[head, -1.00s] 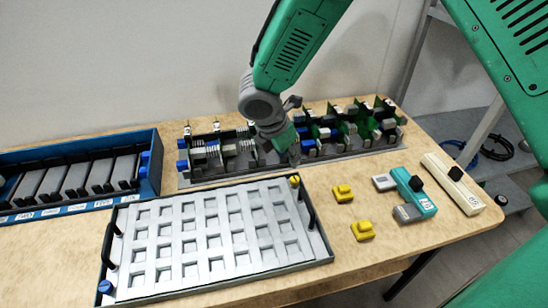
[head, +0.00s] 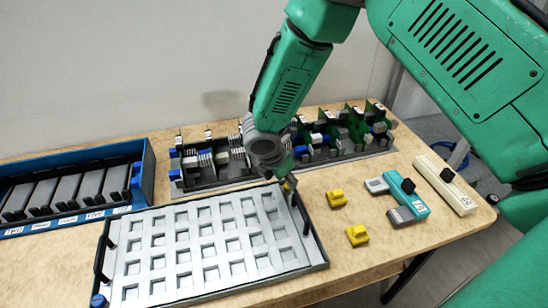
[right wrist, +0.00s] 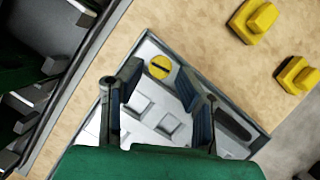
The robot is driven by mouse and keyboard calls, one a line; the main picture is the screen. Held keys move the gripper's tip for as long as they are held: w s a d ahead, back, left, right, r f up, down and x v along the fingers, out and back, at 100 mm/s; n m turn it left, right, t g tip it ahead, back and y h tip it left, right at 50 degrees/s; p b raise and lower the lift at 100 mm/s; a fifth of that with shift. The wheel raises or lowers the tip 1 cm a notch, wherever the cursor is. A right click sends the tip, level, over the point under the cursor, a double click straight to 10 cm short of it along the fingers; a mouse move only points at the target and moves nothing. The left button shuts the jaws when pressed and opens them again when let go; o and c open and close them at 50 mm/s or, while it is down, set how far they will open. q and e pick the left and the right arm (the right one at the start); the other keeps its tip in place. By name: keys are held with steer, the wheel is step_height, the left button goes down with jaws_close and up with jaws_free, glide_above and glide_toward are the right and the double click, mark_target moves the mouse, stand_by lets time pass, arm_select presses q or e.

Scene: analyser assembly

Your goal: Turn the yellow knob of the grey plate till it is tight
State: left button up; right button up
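The grey plate (head: 207,231) with rows of square pockets lies in a dark-rimmed tray on the table. Its yellow knob (right wrist: 159,67) is round with a dark slot and sits at the plate's corner. In the head view it is at the far right corner, mostly hidden by my gripper. My right gripper (right wrist: 158,75) is open, and its two fingertips appear on either side of the knob, with visible gaps. In the head view my right gripper (head: 288,184) points down at that corner. A blue knob (head: 98,300) is at the opposite corner. My left gripper is out of view.
Two loose yellow blocks (head: 337,198) (head: 357,235) lie right of the tray. A teal module (head: 408,195) and a beige module (head: 445,184) lie farther right. A blue rack (head: 142,178) stands at left. A board assembly (head: 205,181) lies close behind the tray.

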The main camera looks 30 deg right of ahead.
steer(key=v, duration=1)
steer(key=shift+a+r, duration=0.25)
steer(key=shift+r, duration=0.05)
steer(key=shift+a, duration=0.1)
steer(key=shift+p, duration=0.3)
